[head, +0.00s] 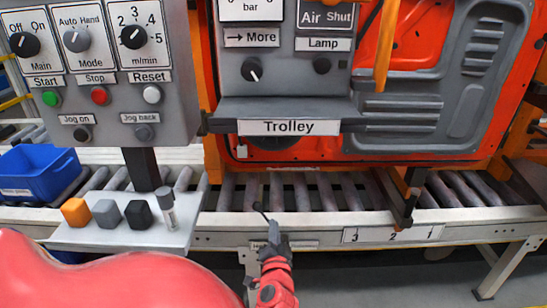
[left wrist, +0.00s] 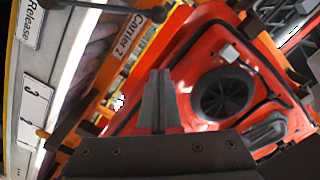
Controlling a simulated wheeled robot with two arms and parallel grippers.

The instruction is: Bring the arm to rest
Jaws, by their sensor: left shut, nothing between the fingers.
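My left arm comes in from the lower left in the head view, with a red shoulder part and a red wrist. My left gripper (head: 273,236) is grey and small there, in front of the conveyor's front rail. In the left wrist view the fingers of the left gripper (left wrist: 158,100) are together with nothing between them. Behind them in that picture is an orange-red door panel (left wrist: 185,75) with a round black speaker. A black ball-ended lever (head: 259,208) shows just above the gripper in the head view; I cannot tell whether they touch. My right gripper is not in view.
A roller conveyor (head: 330,217) with a rail marked 3, 2, 1 crosses the view. A grey control panel (head: 95,75) and a Trolley panel (head: 285,110) hang above it. A blue bin (head: 40,172) stands left.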

